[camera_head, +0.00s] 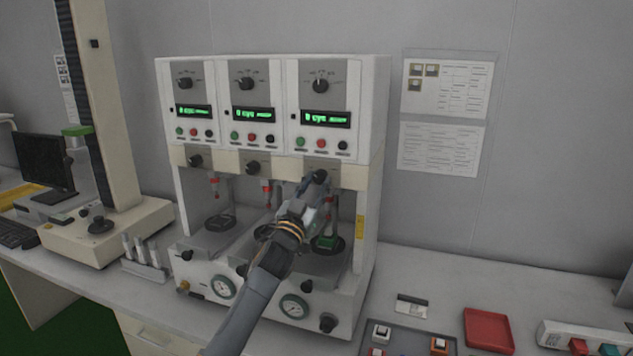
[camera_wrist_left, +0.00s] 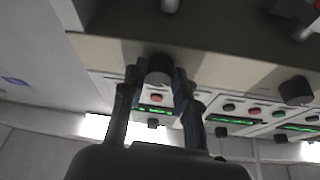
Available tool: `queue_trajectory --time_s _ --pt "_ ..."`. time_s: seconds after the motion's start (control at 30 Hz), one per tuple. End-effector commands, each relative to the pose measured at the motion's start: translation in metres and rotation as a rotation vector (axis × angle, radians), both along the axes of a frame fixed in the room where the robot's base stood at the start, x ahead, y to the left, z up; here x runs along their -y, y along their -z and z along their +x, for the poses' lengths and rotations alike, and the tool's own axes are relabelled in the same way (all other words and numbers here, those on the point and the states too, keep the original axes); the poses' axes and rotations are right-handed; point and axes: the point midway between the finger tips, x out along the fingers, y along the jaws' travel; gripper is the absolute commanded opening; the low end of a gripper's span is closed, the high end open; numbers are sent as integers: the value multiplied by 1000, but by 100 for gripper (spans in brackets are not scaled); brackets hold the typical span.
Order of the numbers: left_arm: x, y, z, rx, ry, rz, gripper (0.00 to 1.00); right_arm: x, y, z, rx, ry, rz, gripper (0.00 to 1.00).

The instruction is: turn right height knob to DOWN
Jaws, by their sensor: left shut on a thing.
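The three-station test machine (camera_head: 378,115) stands on the bench, with a row of black height knobs on the beige strip under its panels. My left gripper (camera_head: 318,181) reaches up to the right-hand station and is shut on the right height knob (camera_head: 320,176). In the left wrist view, the two fingers (camera_wrist_left: 158,80) sit on either side of this dark round knob (camera_wrist_left: 158,66). The middle height knob (camera_head: 253,167) and left height knob (camera_head: 195,161) are free. Any DOWN marking or pointer on the held knob cannot be made out. My right gripper is not in view.
Panels above carry selector knobs, green displays and small buttons. A red tray (camera_head: 488,330) lies at the right. A column instrument (camera_head: 105,230) stands left.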

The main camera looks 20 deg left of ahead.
Motion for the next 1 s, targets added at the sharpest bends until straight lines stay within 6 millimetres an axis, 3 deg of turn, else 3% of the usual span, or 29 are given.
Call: queue_trajectory --time_s 1.0 --pt "-9 -13 0 31 0 962 0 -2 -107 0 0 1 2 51"
